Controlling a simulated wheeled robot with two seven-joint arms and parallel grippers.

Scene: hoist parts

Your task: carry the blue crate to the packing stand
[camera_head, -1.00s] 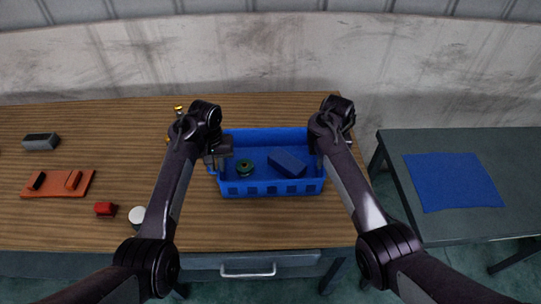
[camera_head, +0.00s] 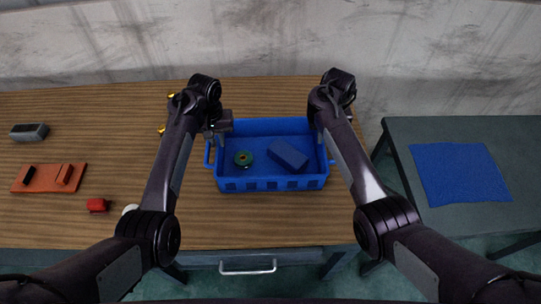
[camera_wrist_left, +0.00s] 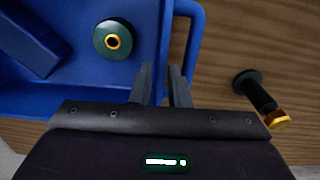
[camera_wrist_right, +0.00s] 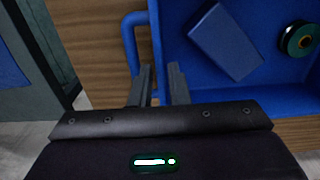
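The blue crate (camera_head: 272,184) stands on the wooden table and holds a green round part (camera_head: 243,159) and a blue block (camera_head: 288,156). My left gripper (camera_head: 216,126) is at the crate's left side. In the left wrist view its fingers (camera_wrist_left: 163,80) are apart, by the crate's wall and side handle (camera_wrist_left: 198,30). My right gripper (camera_wrist_right: 160,80) is at the right side, fingers apart by the other handle (camera_wrist_right: 129,45). I cannot tell whether either handle lies between the fingers. The packing stand (camera_head: 400,145) is at the right, with a blue mat (camera_head: 460,173) on it.
On the table's left are an orange plate (camera_head: 48,178), a grey block (camera_head: 29,132) and a red part (camera_head: 97,205). A black part with a gold end (camera_wrist_left: 262,100) lies just outside the crate's left side. A gap separates table and stand. A wall stands behind.

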